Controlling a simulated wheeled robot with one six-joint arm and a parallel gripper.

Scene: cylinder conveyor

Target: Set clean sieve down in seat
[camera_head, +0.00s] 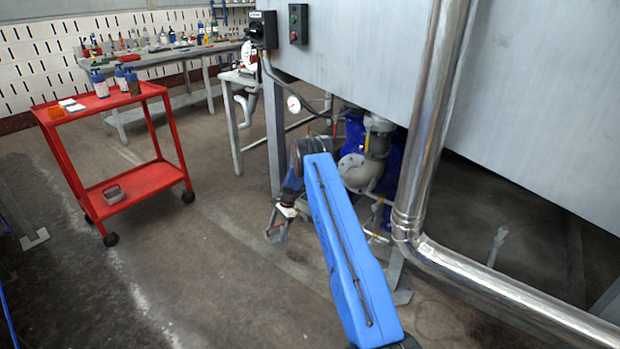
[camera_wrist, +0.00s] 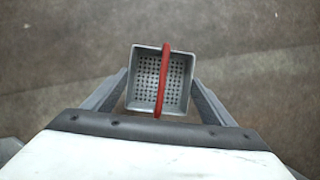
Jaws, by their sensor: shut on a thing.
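The sieve (camera_wrist: 136,92) is a small grey square basket with a perforated bottom and a red handle bar across its top. In the wrist view it sits between the two dark fingers of my gripper (camera_wrist: 160,82), which is shut on its sides. The wrist view looks down into the sieve, which appears empty, with bare floor behind it. In the head view my gripper (camera_head: 277,226) is low, left of the pipework under the big grey tank; the sieve is too small there to make out clearly. I cannot pick out the seat in either view.
Grey valve and pipe fittings (camera_head: 358,172) stand under the tank (camera_head: 370,50), close to my blue arm. A shiny pipe (camera_head: 428,130) runs down at right. A red cart (camera_head: 140,183) at left carries bottles and a small grey box (camera_head: 114,194). Floor between is clear.

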